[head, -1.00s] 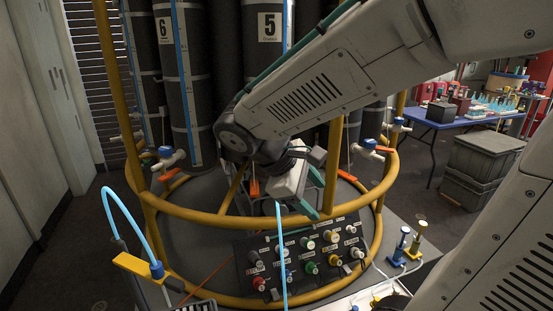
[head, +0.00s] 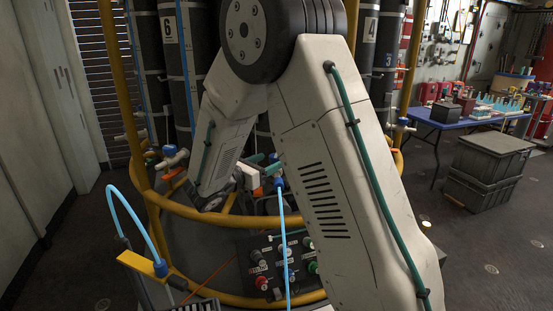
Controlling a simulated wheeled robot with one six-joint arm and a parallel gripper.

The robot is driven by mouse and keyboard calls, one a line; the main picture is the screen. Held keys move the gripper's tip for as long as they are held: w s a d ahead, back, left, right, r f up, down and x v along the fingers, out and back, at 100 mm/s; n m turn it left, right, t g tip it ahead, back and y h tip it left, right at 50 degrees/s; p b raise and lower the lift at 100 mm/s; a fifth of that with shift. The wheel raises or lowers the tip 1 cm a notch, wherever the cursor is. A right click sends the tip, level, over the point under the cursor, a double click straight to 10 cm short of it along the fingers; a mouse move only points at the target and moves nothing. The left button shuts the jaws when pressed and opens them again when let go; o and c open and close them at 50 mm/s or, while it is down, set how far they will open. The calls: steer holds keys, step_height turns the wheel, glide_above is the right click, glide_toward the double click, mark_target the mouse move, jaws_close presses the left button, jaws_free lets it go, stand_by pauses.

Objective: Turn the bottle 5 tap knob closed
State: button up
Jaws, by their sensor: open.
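Bottle 5 is mostly hidden behind my raised arm in the head view, and its number label does not show. Its tap knob cannot be made out. My gripper (head: 267,166) is low inside the yellow ring frame, in front of the bottles, turned towards the right. Its teal fingers are partly visible and apart, with no held object showing. Small orange parts show close to the gripper, but whether they belong to bottle 5's tap is unclear. I cannot tell whether the fingers touch anything.
Bottle 6 (head: 171,60) stands left, with a blue and white tap (head: 173,158); bottle 4 (head: 368,50) stands right. The yellow rail (head: 185,208) crosses in front. A control panel (head: 262,258) and a blue hose (head: 284,235) are nearer. Grey crates (head: 487,170) stand at right.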

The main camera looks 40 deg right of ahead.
mark_target(276, 155)
steer(key=shift+w+d, duration=0.2)
steer(key=shift+d, duration=0.95)
steer(key=shift+w+d, duration=0.2)
steer(key=shift+d, duration=0.9)
steer(key=c, duration=1)
steer(key=shift+m+g, duration=0.3)
steer(key=m+g, duration=0.2)
steer(key=g, duration=0.1)
steer(key=m+g, duration=0.2)
steer(key=g, duration=0.1)
steer(key=shift+g, duration=0.3)
steer(key=m+g+y, duration=0.1)
steer(key=m+g, duration=0.1)
steer(key=g, duration=0.1)
steer(key=m+g+y, duration=0.1)
steer(key=m+g, duration=0.1)
steer(key=g, duration=0.1)
steer(key=shift+y, duration=0.3)
steer(key=shift+m+g, duration=0.3)
steer(key=shift+m, duration=0.1)
